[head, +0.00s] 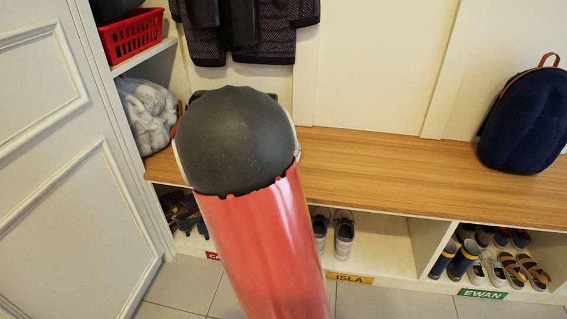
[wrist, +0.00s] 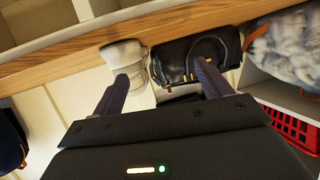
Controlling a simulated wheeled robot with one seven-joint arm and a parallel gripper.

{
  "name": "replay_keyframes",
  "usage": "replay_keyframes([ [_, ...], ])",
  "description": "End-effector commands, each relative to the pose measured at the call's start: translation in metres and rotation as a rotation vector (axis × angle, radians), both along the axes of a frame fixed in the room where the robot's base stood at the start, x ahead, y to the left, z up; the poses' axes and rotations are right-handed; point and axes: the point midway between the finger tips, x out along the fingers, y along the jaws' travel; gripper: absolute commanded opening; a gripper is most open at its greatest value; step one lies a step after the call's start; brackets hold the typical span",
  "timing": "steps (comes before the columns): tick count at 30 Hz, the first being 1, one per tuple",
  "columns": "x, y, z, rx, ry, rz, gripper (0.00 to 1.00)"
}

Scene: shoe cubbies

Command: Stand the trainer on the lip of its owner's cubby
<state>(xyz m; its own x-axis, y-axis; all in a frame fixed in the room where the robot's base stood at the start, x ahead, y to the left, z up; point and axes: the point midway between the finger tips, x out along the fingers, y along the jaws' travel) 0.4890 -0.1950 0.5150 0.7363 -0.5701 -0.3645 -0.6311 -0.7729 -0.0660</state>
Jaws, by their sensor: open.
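My gripper (wrist: 162,70) is open in the wrist view, its two dark fingers apart with nothing held between them. A pale grey-and-white object (wrist: 122,54) lies by the left fingertip; I cannot tell whether it is the trainer. In the head view my red arm hides the gripper and the middle of the bench. The cubby labelled ISLA (head: 350,279) holds a pair of dark and pale shoes (head: 344,232). The cubby labelled EWAN (head: 482,294) holds blue boots (head: 462,260), white shoes (head: 493,268) and sandals. A red label (head: 212,256) is mostly covered by my arm.
A black handbag (wrist: 185,60) lies close by the right finger. A fluffy grey bundle (head: 148,115) and a red basket (head: 131,37) are at the left. A navy backpack (head: 524,118) stands at the right of the wooden bench (head: 400,170). The bench between is clear.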

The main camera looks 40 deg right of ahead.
Motion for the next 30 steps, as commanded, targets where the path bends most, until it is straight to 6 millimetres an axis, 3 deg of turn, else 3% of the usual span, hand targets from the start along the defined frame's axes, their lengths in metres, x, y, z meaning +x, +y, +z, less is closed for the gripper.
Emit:
replay_keyframes([
  [1, -0.003, -0.016, -0.014, -0.081, -0.014, -0.044, 0.77],
  [4, -0.011, -0.039, -0.016, -0.227, -0.059, -0.106, 0.77],
  [11, -0.018, -0.059, -0.008, -0.409, -0.112, -0.154, 0.77],
  [30, 0.035, -0.111, -0.011, -0.417, -0.117, -0.156, 0.77],
])
